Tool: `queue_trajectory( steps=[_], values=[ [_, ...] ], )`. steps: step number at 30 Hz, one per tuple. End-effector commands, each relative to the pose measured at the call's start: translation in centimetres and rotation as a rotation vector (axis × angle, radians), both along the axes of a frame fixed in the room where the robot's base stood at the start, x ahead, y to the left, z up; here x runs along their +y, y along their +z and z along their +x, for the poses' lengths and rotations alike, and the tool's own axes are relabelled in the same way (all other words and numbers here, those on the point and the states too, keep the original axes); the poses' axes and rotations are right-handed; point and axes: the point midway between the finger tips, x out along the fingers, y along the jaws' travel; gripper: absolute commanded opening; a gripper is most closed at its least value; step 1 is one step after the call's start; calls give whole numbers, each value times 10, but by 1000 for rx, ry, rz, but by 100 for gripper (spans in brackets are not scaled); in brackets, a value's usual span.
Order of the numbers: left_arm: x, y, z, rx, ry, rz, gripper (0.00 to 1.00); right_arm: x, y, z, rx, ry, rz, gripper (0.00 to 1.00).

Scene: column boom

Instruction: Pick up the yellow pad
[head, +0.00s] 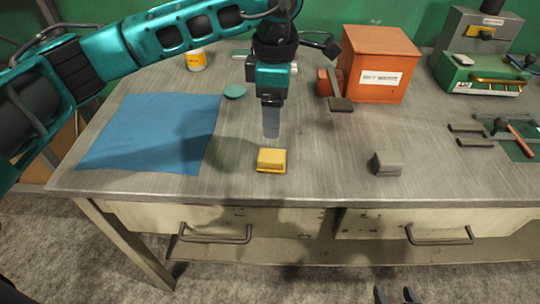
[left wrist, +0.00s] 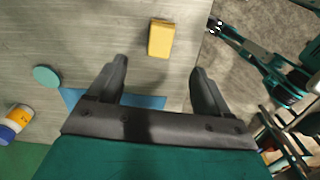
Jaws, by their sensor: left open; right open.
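The yellow pad (head: 271,160) is a small block lying on the metal workbench (head: 320,175) near its front edge. My left gripper (head: 271,128) points down above and slightly behind the pad, apart from it. In the left wrist view the left gripper (left wrist: 160,68) is open with nothing between its fingers, and the yellow pad (left wrist: 161,38) lies beyond the fingertips. My right gripper (head: 395,295) shows only its two separated fingertips at the bottom edge, in front of the bench; it is open and empty.
A blue cloth (head: 155,132) lies left, with a green disc (head: 235,91) and a yellow-white container (head: 196,60) behind. A grey block (head: 386,163) sits right of the pad. An orange box (head: 378,65) stands at the back. Bench surface around the pad is clear.

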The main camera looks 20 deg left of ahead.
Motion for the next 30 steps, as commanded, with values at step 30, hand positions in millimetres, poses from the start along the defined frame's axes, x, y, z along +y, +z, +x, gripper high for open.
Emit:
queue_trajectory(
  steps=[30],
  values=[
    [4,-126,-1,2,-1,-2,79,-1,6,0,1,-1,-1,56]
  ],
)
